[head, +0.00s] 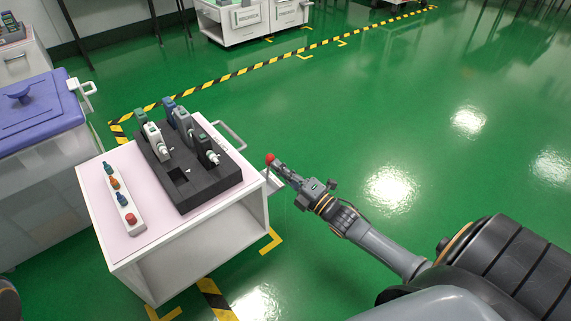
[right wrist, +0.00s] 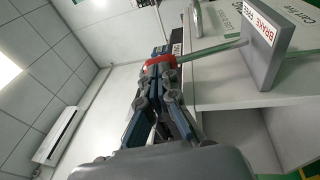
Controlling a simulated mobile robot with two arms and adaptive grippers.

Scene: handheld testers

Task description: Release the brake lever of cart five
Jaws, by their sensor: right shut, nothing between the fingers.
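The cart (head: 150,262) is a white cabinet with a pale pink top. Its brake lever has a red knob (head: 270,158) at the cart's right side. In the right wrist view the red knob (right wrist: 160,64) sits at the end of a thin rod (right wrist: 210,50) that runs to a grey plate (right wrist: 262,50) marked BRAKE. My right gripper (head: 280,168) is shut with nothing held, its fingertips right at the knob. In the right wrist view the fingertips (right wrist: 158,80) overlap the knob's lower side; contact cannot be told. My left gripper is not in view.
A dark foam tray (head: 205,198) with several handheld testers and a white strip with coloured buttons (head: 122,200) lie on the cart top. A push handle (head: 231,136) stands at its back right. A purple-lidded bin (head: 38,112) is at left. Green floor to the right is clear.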

